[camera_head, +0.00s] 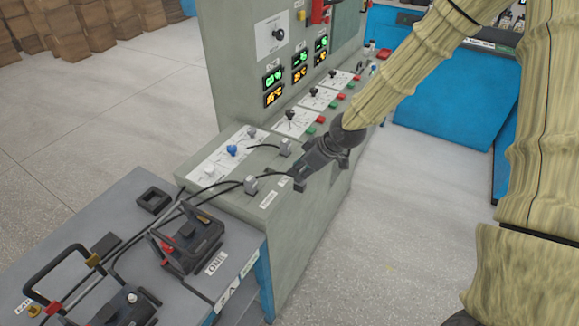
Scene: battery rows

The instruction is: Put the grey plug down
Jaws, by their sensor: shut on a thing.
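My gripper (300,182) is at the right edge of the grey console's ledge, with its dark fingers pointing down and left. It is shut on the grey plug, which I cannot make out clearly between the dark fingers. A black cable runs from the left across the ledge towards the fingertips. Two small grey blocks stand on the ledge left of the gripper: a nearer block (251,185) and a farther block (285,147), each with a black cable at it. Whether the fingers touch the ledge cannot be told.
The grey console (320,215) has a white panel with a blue knob (231,150). At lower left, a grey table (150,240) carries a battery (188,243) marked ONE and another battery (125,309). Open floor (385,245) lies right of the console.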

